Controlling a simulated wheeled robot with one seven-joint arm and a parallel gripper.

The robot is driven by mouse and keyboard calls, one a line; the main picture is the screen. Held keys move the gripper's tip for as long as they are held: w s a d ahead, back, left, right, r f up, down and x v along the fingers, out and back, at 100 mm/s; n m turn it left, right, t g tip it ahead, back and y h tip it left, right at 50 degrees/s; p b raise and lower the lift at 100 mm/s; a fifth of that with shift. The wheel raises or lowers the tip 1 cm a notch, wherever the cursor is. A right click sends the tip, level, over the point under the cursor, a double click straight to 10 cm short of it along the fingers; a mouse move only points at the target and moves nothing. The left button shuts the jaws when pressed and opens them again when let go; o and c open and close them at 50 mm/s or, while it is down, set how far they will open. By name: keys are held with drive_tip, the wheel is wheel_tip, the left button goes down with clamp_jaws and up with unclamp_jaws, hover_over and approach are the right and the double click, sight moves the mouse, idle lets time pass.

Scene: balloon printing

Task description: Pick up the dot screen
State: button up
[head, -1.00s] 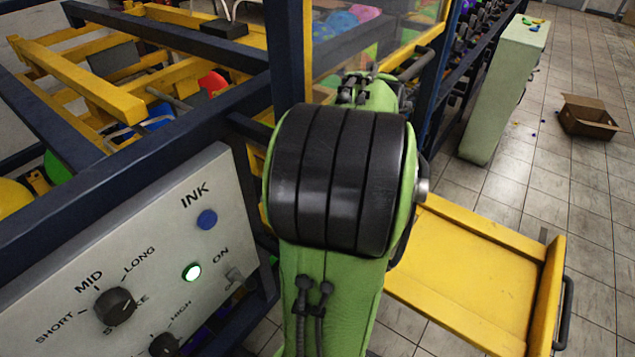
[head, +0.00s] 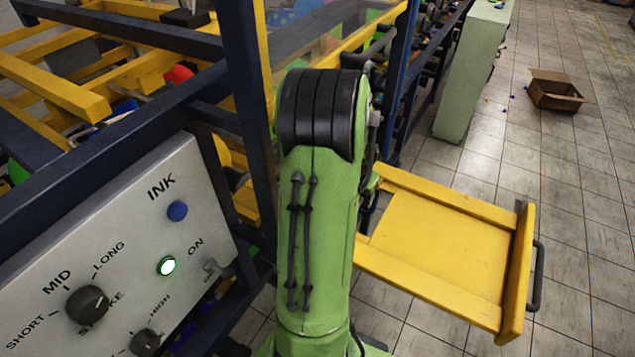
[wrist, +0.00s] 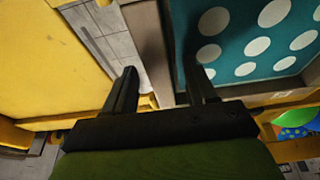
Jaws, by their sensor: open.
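The dot screen (wrist: 250,40) shows in the wrist view at the upper right, a teal panel with large white dots and a grey-brown frame edge (wrist: 147,45). My gripper (wrist: 160,74) is open and empty. Its two dark fingers appear on either side of that frame edge, the left over a floor gap and the right over the teal panel. I cannot tell how deep the fingers reach or whether they touch. In the head view my green arm hides the gripper, and I cannot make out the dot screen there.
A yellow tray-like panel (head: 430,240) with a black handle juts out right of my arm. A grey control panel (head: 120,240) and a blue-and-yellow machine frame (head: 110,170) stand at left. A cardboard box (head: 555,92) lies on open tiled floor.

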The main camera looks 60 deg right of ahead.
drive_tip(key=shift+s+a, duration=0.1)
drive_tip(key=c, duration=0.4)
clamp_jaws()
